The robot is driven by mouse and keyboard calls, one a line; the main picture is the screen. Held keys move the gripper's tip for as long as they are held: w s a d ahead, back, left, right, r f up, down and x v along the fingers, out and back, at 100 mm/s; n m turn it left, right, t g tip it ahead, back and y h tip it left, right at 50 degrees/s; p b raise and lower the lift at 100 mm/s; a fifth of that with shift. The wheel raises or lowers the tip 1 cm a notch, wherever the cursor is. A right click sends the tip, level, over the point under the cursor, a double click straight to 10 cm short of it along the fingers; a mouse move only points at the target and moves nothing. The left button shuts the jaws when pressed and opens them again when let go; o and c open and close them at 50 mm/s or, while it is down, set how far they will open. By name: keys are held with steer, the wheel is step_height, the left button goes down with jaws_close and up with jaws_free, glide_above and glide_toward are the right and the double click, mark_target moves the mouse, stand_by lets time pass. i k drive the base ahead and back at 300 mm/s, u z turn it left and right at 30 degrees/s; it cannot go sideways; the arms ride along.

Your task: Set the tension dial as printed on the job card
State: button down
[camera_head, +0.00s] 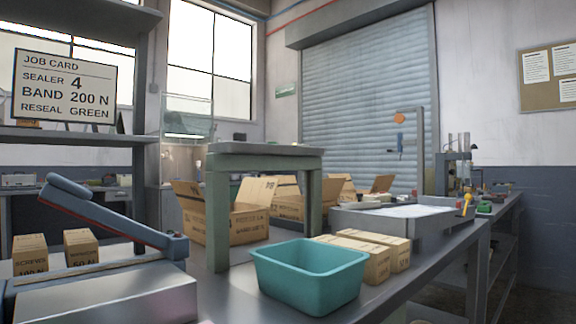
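The job card (65,86) hangs at the upper left and is readable: "SEALER 4", "BAND 200 N", "RESEAL GREEN". I cannot make out a tension dial anywhere in this view. A grey-blue bench device with a raised, slanting lever arm (115,220) stands at the lower left; its base (100,295) is cut off by the frame edge. A grey upright machine (455,172) stands on the bench at the right, too small to show any dial. My gripper is not in view.
A teal bin (310,276) stands on the metal bench (225,292), with small cartons (380,255) behind it. A green-grey arch (265,160) spans open cardboard boxes (237,220). A grey tray (395,217) is at the right. Two small cartons (30,254) sit at the left.

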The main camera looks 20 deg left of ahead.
mark_target(238, 136)
steer(key=u, duration=2.1)
